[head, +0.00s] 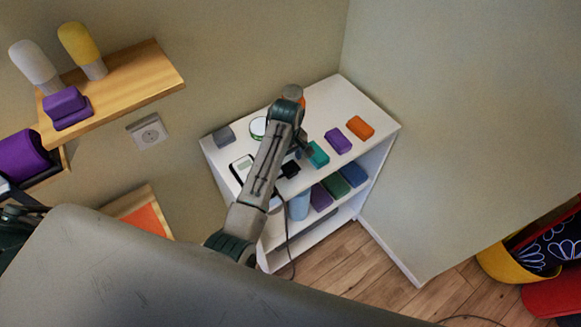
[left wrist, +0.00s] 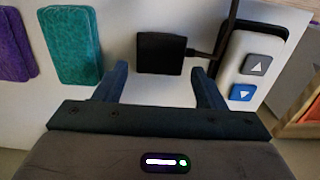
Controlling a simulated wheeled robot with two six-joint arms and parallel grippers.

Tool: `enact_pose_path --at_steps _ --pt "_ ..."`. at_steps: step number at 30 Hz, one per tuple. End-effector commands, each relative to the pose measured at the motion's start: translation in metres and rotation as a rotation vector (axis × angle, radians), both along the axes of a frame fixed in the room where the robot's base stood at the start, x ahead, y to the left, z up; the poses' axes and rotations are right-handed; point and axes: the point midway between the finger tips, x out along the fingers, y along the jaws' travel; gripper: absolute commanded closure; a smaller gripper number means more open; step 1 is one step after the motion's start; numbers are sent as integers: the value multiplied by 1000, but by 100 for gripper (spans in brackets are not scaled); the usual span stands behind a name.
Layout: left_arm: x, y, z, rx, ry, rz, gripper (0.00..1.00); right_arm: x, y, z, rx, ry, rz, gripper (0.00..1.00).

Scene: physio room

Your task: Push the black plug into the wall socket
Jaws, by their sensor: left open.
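The black plug (head: 290,169) lies on the white shelf top, partly beside my arm in the head view. In the left wrist view the black plug (left wrist: 162,53) sits just beyond and between my open fingers, its cable leading off to the right. My left gripper (head: 301,150) reaches down over the shelf top, open and empty; its two fingers show clearly in the left wrist view (left wrist: 160,85). The wall socket (head: 148,131) is a pale plate on the wall, left of the shelf and below a wooden ledge. My right gripper is not in view.
A teal block (head: 317,154) lies close to the plug, with purple (head: 338,141) and orange (head: 360,127) blocks farther right. A handset with arrow buttons (left wrist: 250,68) lies on the plug's other side. The wooden ledge (head: 150,80) juts out above the socket.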

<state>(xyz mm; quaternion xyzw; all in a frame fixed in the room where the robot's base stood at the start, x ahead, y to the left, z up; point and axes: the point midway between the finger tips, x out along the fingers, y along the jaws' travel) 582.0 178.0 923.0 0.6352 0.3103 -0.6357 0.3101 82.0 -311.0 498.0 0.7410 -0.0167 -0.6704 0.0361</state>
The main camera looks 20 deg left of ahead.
Motion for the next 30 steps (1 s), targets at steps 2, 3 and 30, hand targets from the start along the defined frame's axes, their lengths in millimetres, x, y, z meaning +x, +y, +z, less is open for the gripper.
enact_pose_path --at_steps 2,3,30 --pt "-1 -3 -7 0 5 -1 36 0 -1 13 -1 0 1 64" --pt "-1 -2 -14 1 4 -1 36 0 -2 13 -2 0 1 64" --pt "0 -2 -29 0 0 0 73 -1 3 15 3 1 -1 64"
